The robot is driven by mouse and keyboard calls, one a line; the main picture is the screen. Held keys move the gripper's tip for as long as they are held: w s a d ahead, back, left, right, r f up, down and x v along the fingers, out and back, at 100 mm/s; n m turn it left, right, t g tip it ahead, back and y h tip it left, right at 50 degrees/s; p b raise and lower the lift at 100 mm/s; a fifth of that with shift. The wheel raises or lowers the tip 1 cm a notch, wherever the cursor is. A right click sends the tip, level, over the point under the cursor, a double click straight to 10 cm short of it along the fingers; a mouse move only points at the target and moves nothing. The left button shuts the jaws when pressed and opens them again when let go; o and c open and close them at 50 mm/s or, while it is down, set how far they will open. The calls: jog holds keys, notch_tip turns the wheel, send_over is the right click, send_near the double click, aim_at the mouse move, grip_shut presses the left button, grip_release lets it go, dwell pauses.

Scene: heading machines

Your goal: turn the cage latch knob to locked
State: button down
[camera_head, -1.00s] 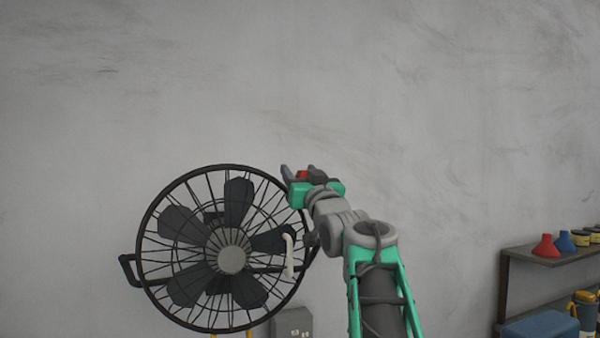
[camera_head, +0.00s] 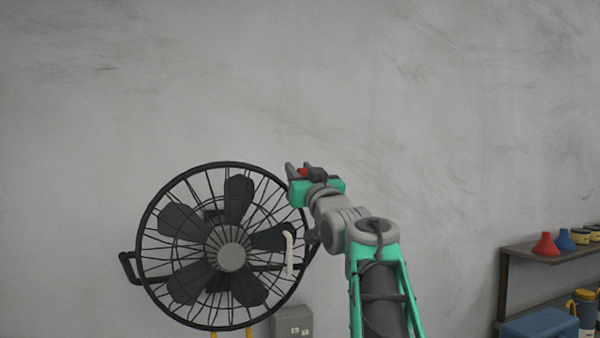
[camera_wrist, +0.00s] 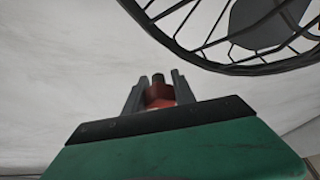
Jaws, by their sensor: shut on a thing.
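The fan's round black cage (camera_head: 151,210) stands at the lower left of the head view, and part of its rim (camera_wrist: 178,45) shows at the upper right of the wrist view. My gripper (camera_head: 302,170) is at the upper right edge of the cage, in front of the wall. Its fingers are shut on a small red knob (camera_head: 303,172), which also shows between the fingers in the wrist view (camera_wrist: 159,96) with a dark part above it. The fingers hide its sides. I cannot tell which way the knob points, nor see any locked mark.
A pale curved handle (camera_head: 289,253) is at the right of the fan. A grey box (camera_head: 292,323) is low beside it. A shelf (camera_head: 525,255) with red and blue cones and jars is at the far right. The wall above is bare.

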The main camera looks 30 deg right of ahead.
jog(key=n+y+b, duration=0.1)
jog(key=n, duration=0.1)
jog(key=n+y, duration=0.2)
jog(key=n, duration=0.1)
jog(key=shift+f+n+b, duration=0.1)
jog(key=shift+n+b, duration=0.2)
jog(key=shift+b, duration=0.05)
jog(key=n+y, duration=0.1)
jog(key=n, duration=0.2)
jog(key=n+y+p, duration=0.1)
jog(key=n, duration=0.2)
jog(key=shift+a+g+y, duration=0.2)
jog(key=shift+g+y, duration=0.2)
jog(key=n+g+y+p, duration=0.1)
jog(key=n, duration=0.2)
jog(key=n+g+y+p, duration=0.1)
jog(key=n+p, duration=0.1)
jog(key=n, duration=0.1)
jog(key=shift+w+a+n, duration=0.1)
jog(key=shift+a+n, duration=0.05)
jog(key=shift+n, duration=0.15)
jog(key=shift+f+n+g+p, duration=0.15)
jog(key=shift+n+g+p, duration=0.2)
jog(key=shift+n+p, duration=0.45)
jog(key=shift+f+n+g+p, duration=0.15)
jog(key=shift+n+g+p, duration=0.3)
jog(key=shift+n, duration=0.65)
jog(key=c, duration=1)
grip_release()
jog(key=shift+c, duration=0.2)
